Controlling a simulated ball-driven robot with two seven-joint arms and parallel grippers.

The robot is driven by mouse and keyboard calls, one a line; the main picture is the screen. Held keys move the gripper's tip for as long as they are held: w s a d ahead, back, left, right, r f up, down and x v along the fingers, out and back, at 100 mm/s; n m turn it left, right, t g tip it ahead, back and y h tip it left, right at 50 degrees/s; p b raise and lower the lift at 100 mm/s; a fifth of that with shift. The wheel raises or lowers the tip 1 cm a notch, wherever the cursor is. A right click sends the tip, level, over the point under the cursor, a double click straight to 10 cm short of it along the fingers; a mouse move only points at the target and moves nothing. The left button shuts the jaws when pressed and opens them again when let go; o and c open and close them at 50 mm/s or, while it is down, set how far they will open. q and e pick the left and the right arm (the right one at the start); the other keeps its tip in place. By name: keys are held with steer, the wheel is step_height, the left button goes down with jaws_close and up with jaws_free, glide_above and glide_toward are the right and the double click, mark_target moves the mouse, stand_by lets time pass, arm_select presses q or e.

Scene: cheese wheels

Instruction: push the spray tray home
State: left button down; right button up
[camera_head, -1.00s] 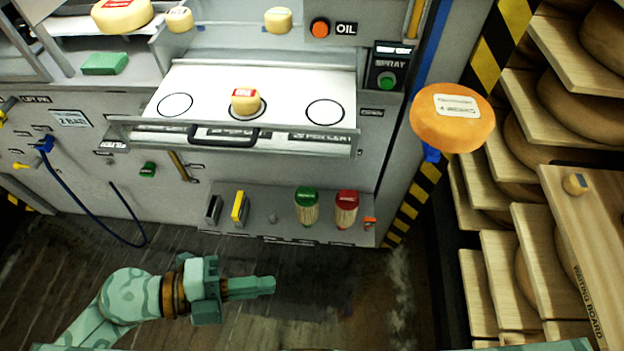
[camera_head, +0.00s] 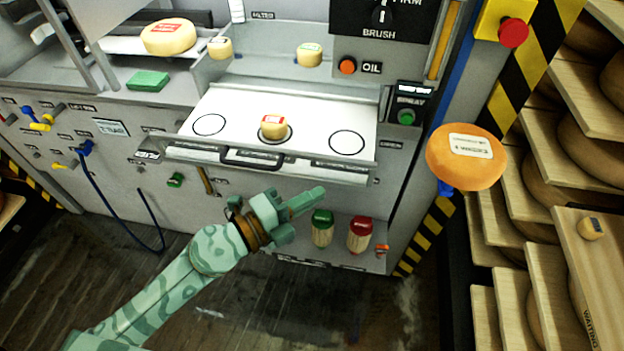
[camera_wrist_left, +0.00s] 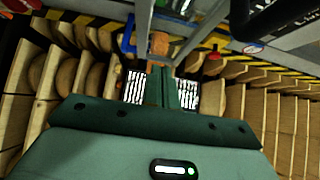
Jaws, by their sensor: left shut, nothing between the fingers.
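The spray tray (camera_head: 305,114) is a white sliding tray with a dark handle (camera_head: 251,158) on its front edge and black circles on its surface. It sticks out from the machine's front. A small yellow cheese with a red label (camera_head: 273,126) sits on its middle circle; the left and right circles are empty. My left gripper (camera_head: 316,195) is shut and empty, below and in front of the tray, apart from it. In the left wrist view its shut fingers (camera_wrist_left: 165,88) point ahead with nothing between them. My right gripper is not in view.
A shelf below the tray holds a green-topped brush (camera_head: 322,228) and a red-topped brush (camera_head: 360,234). A large orange cheese (camera_head: 466,157) is at right, beside cheese racks (camera_head: 545,189).

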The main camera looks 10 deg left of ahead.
mark_target(329, 175)
arm_select(q)
steer(key=w, duration=0.3)
steer(key=shift+a+f+b, duration=0.1)
steer(key=shift+f+b, duration=0.1)
steer(key=shift+b, duration=0.15)
steer(key=shift+w+r, duration=0.1)
steer(key=shift+w, duration=0.05)
steer(key=shift+w, duration=0.1)
